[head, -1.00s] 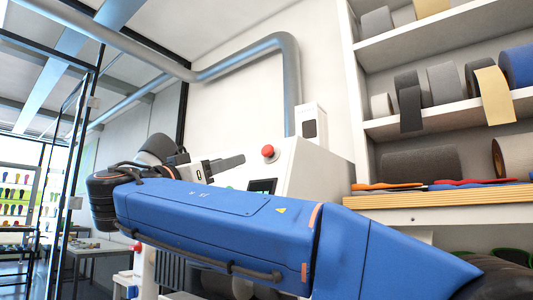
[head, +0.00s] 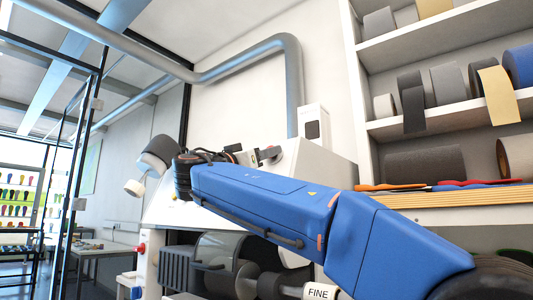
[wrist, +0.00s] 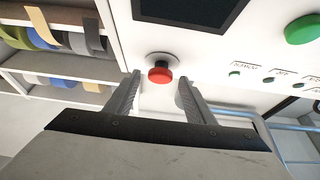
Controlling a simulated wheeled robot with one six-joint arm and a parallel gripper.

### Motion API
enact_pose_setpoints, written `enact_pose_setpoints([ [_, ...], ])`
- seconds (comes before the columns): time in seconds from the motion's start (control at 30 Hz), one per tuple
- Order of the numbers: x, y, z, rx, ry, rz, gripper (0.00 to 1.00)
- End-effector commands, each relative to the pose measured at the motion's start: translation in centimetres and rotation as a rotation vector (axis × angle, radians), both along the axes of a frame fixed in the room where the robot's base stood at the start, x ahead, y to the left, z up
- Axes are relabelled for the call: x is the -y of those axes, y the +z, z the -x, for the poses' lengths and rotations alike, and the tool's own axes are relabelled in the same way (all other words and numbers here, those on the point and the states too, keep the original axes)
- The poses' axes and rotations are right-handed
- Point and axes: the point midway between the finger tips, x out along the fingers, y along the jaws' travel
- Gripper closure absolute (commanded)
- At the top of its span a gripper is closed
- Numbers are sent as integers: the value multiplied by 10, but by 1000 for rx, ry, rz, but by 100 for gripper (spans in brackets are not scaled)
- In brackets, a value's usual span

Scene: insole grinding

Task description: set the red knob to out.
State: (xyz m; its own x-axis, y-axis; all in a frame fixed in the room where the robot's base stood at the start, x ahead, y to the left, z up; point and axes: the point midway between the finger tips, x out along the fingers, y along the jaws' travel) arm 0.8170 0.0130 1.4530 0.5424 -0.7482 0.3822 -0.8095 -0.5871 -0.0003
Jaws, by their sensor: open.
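The red knob (wrist: 160,73) is a round mushroom head on a pale collar on the white machine panel. In the wrist view it sits between the tips of my gripper (wrist: 158,88), which is open, one finger on each side with a gap to the knob. I cannot tell whether the knob is in or out. In the head view my gripper (head: 262,156) is at the machine's front panel and mostly hides the knob.
A green button (wrist: 302,29), a dark screen (wrist: 190,8) and small labelled controls (wrist: 268,80) share the panel. Shelves (head: 440,118) with abrasive rolls stand at the right. A grinding shaft marked FINE (head: 318,292) is below my arm.

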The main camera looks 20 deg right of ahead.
Motion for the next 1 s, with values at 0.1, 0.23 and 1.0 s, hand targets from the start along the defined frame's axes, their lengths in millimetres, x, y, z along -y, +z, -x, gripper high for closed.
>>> enact_pose_setpoints([
  [0.1,8,3,-6,-1,0,1,51],
  [0.23,11,6,-9,-1,0,1,51],
  [1.0,2,10,-3,1,4,0,100],
])
